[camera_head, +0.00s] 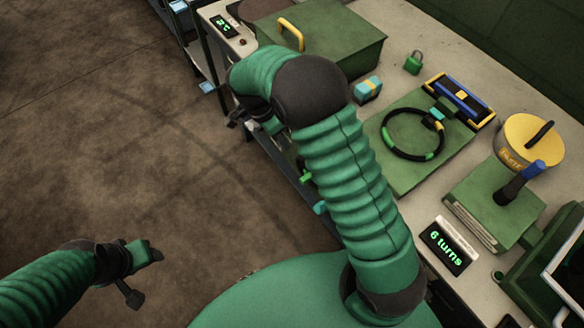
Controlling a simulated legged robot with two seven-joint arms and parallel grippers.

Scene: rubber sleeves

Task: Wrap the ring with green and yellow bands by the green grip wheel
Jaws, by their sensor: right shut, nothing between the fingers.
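The black ring (386,134) with green and yellow bands lies on a green board (405,180) on the workbench. A small green and cyan piece (437,113) sits at its upper right edge; I cannot tell whether this is the green grip wheel. My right arm rises in front of the bench and bends left at the top. My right gripper (268,126) is partly hidden below the bend, at the bench's left edge, apart from the ring; it is shut and empty. My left gripper (143,257) is low at the left over the floor, far from the ring; its opening is unclear.
A green box (335,40) with a yellow handle and a small padlock (413,63) stand behind. A blue and black holder (460,100), a yellow tin (530,143) and a green block with a lever (490,210) stand right. A display (447,245) reads "6 turns".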

